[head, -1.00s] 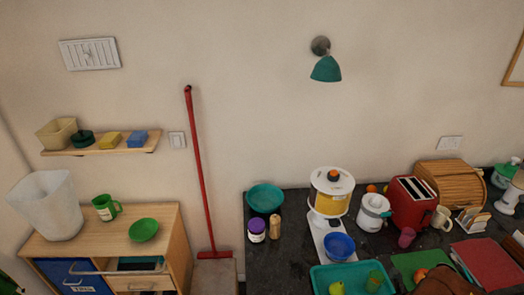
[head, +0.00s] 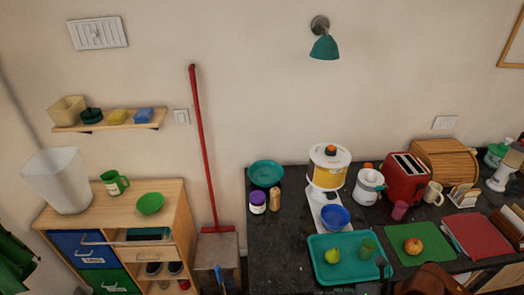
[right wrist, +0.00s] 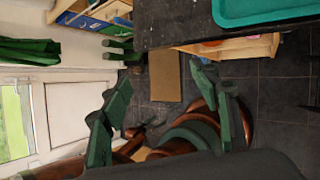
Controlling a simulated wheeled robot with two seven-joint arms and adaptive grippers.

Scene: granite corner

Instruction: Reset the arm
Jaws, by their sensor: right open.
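In the right wrist view my right gripper (right wrist: 160,90) has its two dark green fingers spread wide apart, with nothing between them. Dark floor and a brown mat show beyond it. Part of my brown right arm (head: 430,280) shows at the bottom of the head view, close to the counter's front. The left gripper does not show in the head view.
A teal tray (head: 318,272) with a pear and a green cup lies at the counter's front. A green board (head: 400,251) with an apple is beside it. A toaster (head: 407,180) and other kitchenware stand behind. A wooden cabinet (head: 175,210) and red broom (head: 203,150) are left.

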